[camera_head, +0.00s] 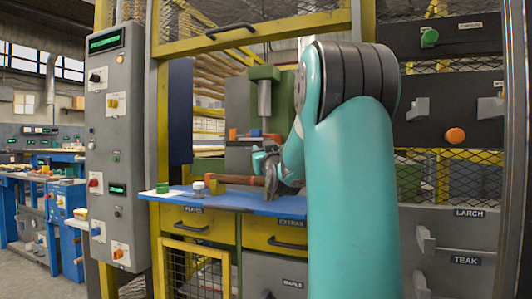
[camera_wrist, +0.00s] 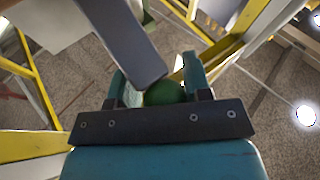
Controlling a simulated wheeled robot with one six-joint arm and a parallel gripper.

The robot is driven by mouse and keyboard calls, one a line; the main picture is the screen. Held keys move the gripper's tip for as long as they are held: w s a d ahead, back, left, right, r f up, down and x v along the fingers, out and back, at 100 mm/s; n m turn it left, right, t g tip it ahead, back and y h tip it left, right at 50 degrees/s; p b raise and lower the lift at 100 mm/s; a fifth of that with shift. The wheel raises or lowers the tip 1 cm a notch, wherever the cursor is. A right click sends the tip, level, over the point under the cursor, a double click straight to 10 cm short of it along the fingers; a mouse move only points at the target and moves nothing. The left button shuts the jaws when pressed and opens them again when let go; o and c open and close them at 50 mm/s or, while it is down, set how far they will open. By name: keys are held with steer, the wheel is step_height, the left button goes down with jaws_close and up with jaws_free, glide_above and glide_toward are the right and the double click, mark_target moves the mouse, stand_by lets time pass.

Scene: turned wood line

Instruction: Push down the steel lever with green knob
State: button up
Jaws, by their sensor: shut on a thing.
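In the wrist view the green knob (camera_wrist: 165,94) sits between the two teal fingers of my gripper (camera_wrist: 156,68), which is shut on it. The steel lever (camera_wrist: 120,35) is a flat grey bar. It runs from the knob up to the upper left of that view. In the head view my gripper (camera_head: 264,163) is small and far off, just above the blue bench top, in front of the green and grey machine. My teal arm covers part of that area, and I cannot make out the knob there.
A blue bench top (camera_head: 165,195) carries a brown wooden mallet (camera_head: 228,180), a small jar (camera_head: 198,189) and a green block (camera_head: 162,188). A grey control panel (camera_head: 115,150) stands at left. Drawers with grey handles and a yellow frame (camera_head: 250,33) surround the arm.

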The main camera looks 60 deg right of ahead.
steer(key=shift+w+f, duration=0.15)
steer(key=shift+f, duration=0.3)
steer(key=o, duration=1.1)
steer(key=shift+a, duration=0.1)
steer(key=shift+r, duration=0.2)
steer(key=shift+s+a+f, duration=0.2)
steer(key=shift+s+a, duration=0.05)
steer(key=shift+s, duration=0.05)
steer(key=s+a, duration=0.8)
steer(key=shift+s+a+b, duration=0.3)
steer(key=shift+s+b, duration=0.1)
steer(key=shift+c, duration=0.2)
